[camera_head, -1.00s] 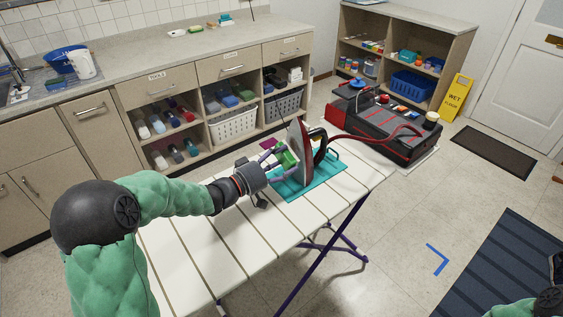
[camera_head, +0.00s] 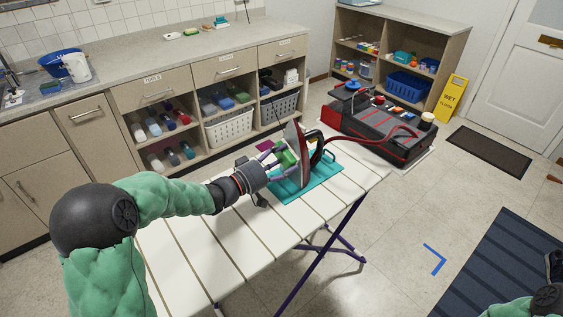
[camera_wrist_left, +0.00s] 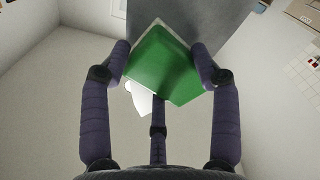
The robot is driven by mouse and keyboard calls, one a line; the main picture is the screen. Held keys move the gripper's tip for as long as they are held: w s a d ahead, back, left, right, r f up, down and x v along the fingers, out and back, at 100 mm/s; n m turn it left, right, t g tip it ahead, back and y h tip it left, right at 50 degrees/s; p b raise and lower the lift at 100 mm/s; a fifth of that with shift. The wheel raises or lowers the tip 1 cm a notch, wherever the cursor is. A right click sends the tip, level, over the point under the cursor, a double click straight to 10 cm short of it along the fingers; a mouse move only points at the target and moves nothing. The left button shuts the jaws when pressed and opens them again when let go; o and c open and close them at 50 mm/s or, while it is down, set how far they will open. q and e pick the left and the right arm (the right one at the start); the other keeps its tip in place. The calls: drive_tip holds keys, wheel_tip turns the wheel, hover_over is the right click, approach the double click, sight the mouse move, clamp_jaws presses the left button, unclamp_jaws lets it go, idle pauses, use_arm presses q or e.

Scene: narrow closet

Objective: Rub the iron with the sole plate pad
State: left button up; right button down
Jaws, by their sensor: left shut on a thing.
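The iron (camera_head: 303,150) stands upright on its heel on a teal mat (camera_head: 322,182), its sole plate facing my left gripper. The grey sole plate also shows in the left wrist view (camera_wrist_left: 178,14). My left gripper (camera_head: 282,160) is shut on the green sole plate pad (camera_head: 288,159). In the left wrist view the pad (camera_wrist_left: 160,62) sits between the fingers, right in front of the sole plate. It looks to be touching the plate, but the contact edge is hidden. My right gripper is out of view; only a piece of my right arm shows at the lower right.
The mat lies on a white slatted ironing board (camera_head: 215,240). A red hose runs from the iron to a black and red steam station (camera_head: 375,125) behind. Counters with shelves and baskets (camera_head: 228,130) line the left. A yellow wet floor sign (camera_head: 451,97) stands at right.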

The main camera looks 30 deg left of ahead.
sight(292, 136)
use_arm(q)
drive_tip(key=shift+r, duration=3.55)
drive_tip(key=shift+f, duration=3.8)
drive_tip(key=shift+v, duration=3)
drive_tip(key=v, duration=0.3)
